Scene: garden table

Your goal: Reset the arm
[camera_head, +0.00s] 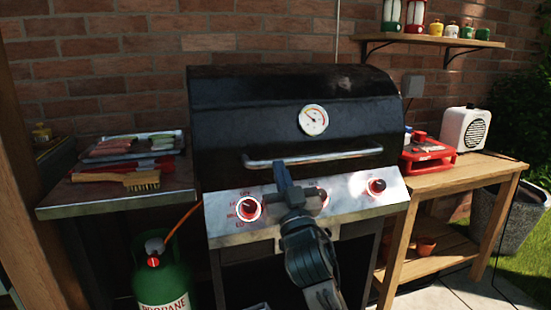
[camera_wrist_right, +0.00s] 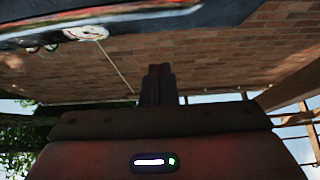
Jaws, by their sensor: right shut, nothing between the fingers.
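My right arm rises from the bottom of the head view in front of the black grill (camera_head: 235,115). My right gripper (camera_head: 281,168) is shut and empty, pointing up before the grill's handle (camera_head: 345,156) and control panel. I cannot tell whether it touches the handle. In the right wrist view my gripper (camera_wrist_right: 159,72) shows its two fingers together with nothing between them. It partly covers the panel near the middle knob (camera_head: 321,198). The grill lid is closed. My left gripper is not in view.
A side shelf (camera_head: 120,203) at left holds a food tray (camera_head: 110,147) and a brush (camera_head: 142,181). A green propane tank (camera_head: 165,280) stands below. At right, a wooden table (camera_head: 460,172) holds a red case (camera_head: 428,153) and white speaker (camera_head: 464,129).

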